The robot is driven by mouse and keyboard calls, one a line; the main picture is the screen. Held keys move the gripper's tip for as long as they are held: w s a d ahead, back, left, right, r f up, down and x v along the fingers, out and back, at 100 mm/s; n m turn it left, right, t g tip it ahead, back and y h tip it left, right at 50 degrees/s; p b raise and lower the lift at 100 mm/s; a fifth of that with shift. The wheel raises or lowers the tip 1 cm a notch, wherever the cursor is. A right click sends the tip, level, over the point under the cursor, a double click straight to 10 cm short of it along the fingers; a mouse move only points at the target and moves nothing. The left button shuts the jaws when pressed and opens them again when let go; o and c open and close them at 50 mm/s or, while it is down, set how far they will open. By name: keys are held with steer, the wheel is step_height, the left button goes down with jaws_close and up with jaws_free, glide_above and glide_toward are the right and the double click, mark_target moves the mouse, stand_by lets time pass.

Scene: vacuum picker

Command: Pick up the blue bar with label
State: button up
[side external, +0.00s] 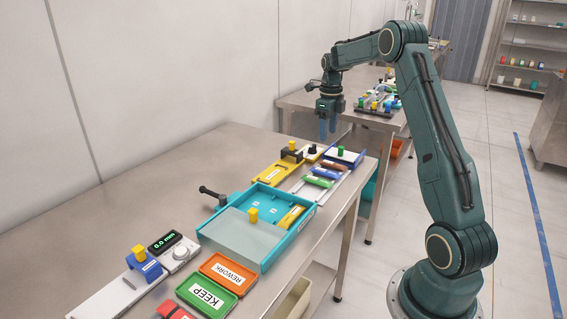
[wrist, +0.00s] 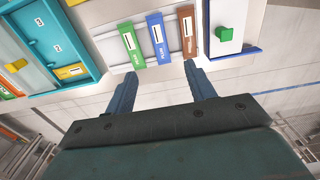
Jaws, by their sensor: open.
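The blue bar with a white label (wrist: 156,47) lies on a light tray between a green bar (wrist: 131,43) and a brown bar (wrist: 187,33). In the side view, the blue bar (side external: 326,173) lies on the table's far right part. My gripper (side external: 328,131) is open and empty, pointing down above and beyond the bars. In the wrist view, my gripper (wrist: 159,74) has its two blue fingers apart, and the blue bar appears ahead of the gap between them. Nothing is between the fingers.
A turquoise tray (side external: 213,232) with a yellow bar (side external: 291,217) stands nearer on the table. A yellow fixture (side external: 275,176) and a blue-edged plate with a green knob (side external: 340,154) stand near the bars. Green KEEP (side external: 207,297) and orange REWORK (side external: 229,271) bins are at the front.

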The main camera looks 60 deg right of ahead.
glide_above(324, 171)
steer(key=shift+d+f, duration=0.2)
steer(key=shift+f, duration=4.15)
steer(key=shift+f, duration=2.55)
steer(key=c, duration=1.1)
